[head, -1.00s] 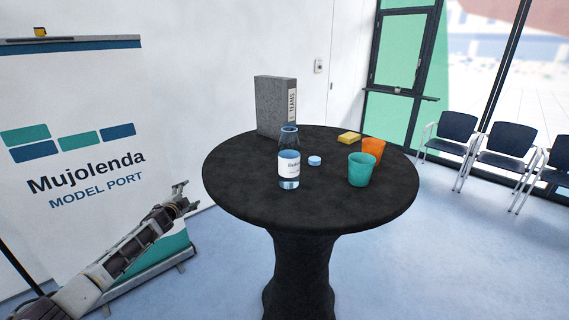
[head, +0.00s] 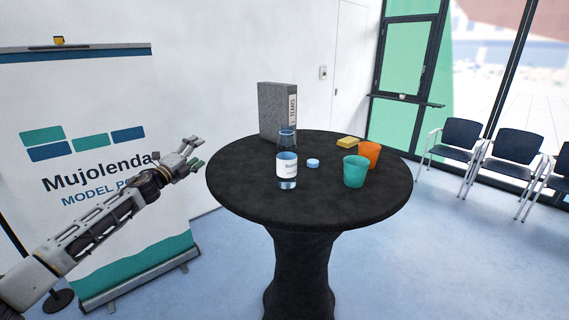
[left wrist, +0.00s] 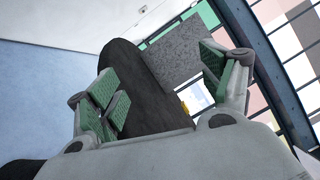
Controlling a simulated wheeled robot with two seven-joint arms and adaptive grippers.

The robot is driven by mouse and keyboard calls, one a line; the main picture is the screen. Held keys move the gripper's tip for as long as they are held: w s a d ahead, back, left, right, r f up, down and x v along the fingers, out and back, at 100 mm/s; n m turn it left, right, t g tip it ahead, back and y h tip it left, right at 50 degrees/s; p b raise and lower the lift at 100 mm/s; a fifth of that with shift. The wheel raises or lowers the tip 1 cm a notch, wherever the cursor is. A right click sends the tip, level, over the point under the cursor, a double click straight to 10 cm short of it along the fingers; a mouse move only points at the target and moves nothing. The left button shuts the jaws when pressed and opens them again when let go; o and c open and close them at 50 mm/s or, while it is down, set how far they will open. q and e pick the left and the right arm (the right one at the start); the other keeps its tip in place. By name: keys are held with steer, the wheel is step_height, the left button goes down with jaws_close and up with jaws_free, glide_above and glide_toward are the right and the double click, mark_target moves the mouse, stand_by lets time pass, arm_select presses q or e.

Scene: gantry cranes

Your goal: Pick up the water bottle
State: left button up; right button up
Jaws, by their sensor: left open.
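The water bottle (head: 287,167), clear with a white and blue label, stands upright on the round black table (head: 330,212), left of its middle. A small blue cap (head: 313,163) lies on the table to its right. My left gripper (head: 196,158) is open and empty, left of the table's edge and apart from the bottle. In the left wrist view the green-padded fingers of my left gripper (left wrist: 160,87) are spread, with the black table top (left wrist: 150,107) beyond them. The bottle cannot be made out there. My right gripper is not in view.
A grey binder (head: 277,110) stands behind the bottle. A teal cup (head: 354,172), an orange cup (head: 369,153) and a yellow sponge (head: 347,142) are on the right of the table. A banner (head: 85,110) stands behind my left arm. Chairs (head: 462,142) stand at the right.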

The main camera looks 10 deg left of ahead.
arm_select(q)
steer(key=s+d+r+m+g+h, duration=0.2)
steer(key=s+d+m+g+h, duration=0.2)
steer(key=s+d+m, duration=0.3)
steer(key=s+d+r+m+g+h, duration=0.1)
steer(key=s+d+m+g+h, duration=0.3)
steer(key=d+m, duration=1.1)
steer(key=s+d+h, duration=0.1)
steer(key=s, duration=0.1)
steer(key=shift+s+r+m+h, duration=0.3)
steer(key=shift+s+r, duration=0.1)
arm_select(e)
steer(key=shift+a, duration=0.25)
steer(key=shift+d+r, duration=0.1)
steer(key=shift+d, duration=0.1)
